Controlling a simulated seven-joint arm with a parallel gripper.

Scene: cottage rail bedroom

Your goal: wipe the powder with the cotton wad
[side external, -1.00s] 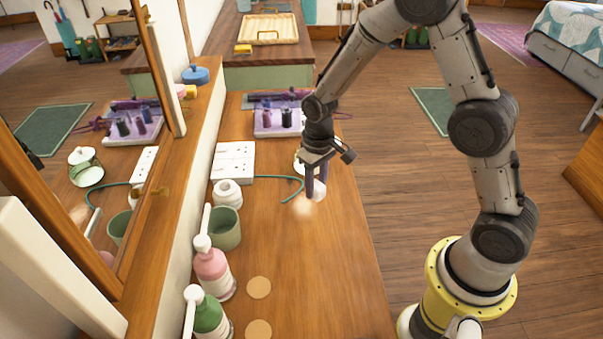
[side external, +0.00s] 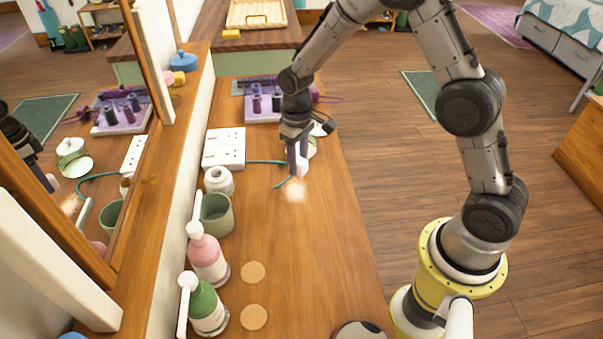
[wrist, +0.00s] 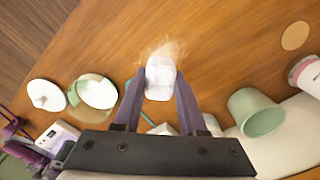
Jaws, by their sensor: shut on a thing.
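My gripper (side external: 298,168) is shut on the white cotton wad (wrist: 160,78), which sits between the two purple fingertips in the wrist view. In the side view the wad (side external: 303,166) is partly hidden by the fingers. The powder is a pale, blurry patch on the wooden top (side external: 295,190), just on the near side of the wad. In the wrist view the powder (wrist: 168,50) spreads right beyond the wad, whose edge meets or overlaps it. The wad is at or just above the wood; I cannot tell whether it touches.
A green cup (side external: 216,221), a white jar (side external: 219,181) and pump bottles (side external: 207,258) stand along the left. A white socket strip (side external: 224,148) with a green cord lies behind them. A round green tin (wrist: 97,92) and pale lid (wrist: 46,95) are near my gripper.

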